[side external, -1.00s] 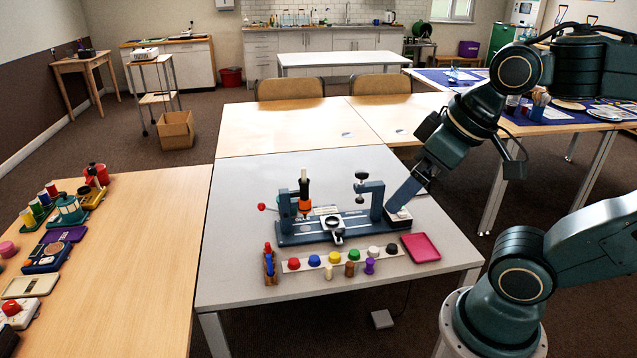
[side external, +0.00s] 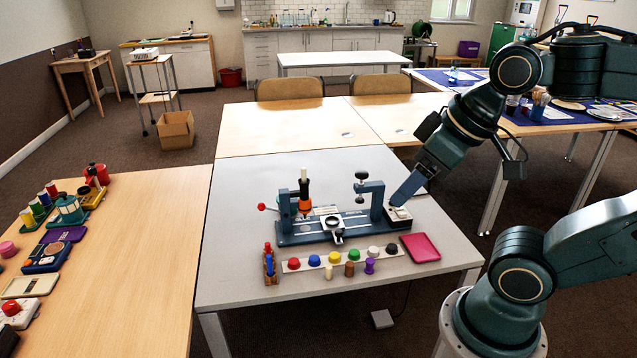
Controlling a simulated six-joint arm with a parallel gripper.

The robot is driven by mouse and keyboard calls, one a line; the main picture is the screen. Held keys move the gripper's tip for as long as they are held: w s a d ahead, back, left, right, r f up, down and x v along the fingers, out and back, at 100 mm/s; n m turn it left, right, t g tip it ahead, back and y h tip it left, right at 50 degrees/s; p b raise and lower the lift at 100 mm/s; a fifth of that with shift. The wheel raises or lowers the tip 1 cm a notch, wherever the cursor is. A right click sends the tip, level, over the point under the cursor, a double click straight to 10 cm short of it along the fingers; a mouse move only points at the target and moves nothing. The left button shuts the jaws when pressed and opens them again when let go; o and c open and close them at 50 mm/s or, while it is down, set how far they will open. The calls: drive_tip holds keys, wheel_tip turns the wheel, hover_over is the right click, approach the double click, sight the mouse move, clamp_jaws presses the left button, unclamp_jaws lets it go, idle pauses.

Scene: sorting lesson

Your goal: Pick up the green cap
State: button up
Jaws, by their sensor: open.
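The green cap (side external: 354,255) sits on a pale strip (side external: 300,264) at the front of the grey table, in a row of coloured caps. The yellow cap (side external: 334,257) is on its left and the white cap (side external: 373,251) on its right. My gripper (side external: 394,204) is open, above and behind the row to the right, by the right end of the blue-grey fixture (side external: 290,240). It is apart from the green cap and holds nothing that I can see. Its fingers are seen nearly edge-on.
The fixture, with a tall post and an orange-and-black tool (side external: 304,194), stands behind the row. A pink tray (side external: 421,247) lies to the right of the caps. Small pegs, including a purple one (side external: 370,266), stand in front.

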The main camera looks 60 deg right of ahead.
drive_tip(key=shift+c, duration=1)
drive_tip(key=w+d+f+m+g, duration=0.1)
drive_tip(key=w+d+f+m, duration=0.15)
drive_tip(key=w, duration=0.25)
drive_tip(key=w+d+f+m+g+y, duration=0.1)
drive_tip(key=w+d+f+m, duration=0.1)
drive_tip(key=w+d+m, duration=0.25)
drive_tip(key=w+d+f+m+g, duration=0.2)
drive_tip(key=w+d+m, duration=0.1)
drive_tip(key=w, duration=0.2)
drive_tip(key=w+d+f+m+y, duration=0.2)
drive_tip(key=d+f+m, duration=0.8)
drive_tip(key=d+f, duration=0.5)
wheel_tip(320, 180, down, 4)
drive_tip(key=shift+w+r+g+y, duration=0.2)
drive_tip(key=shift+r+g+y, duration=0.1)
drive_tip(key=shift+y, duration=0.4)
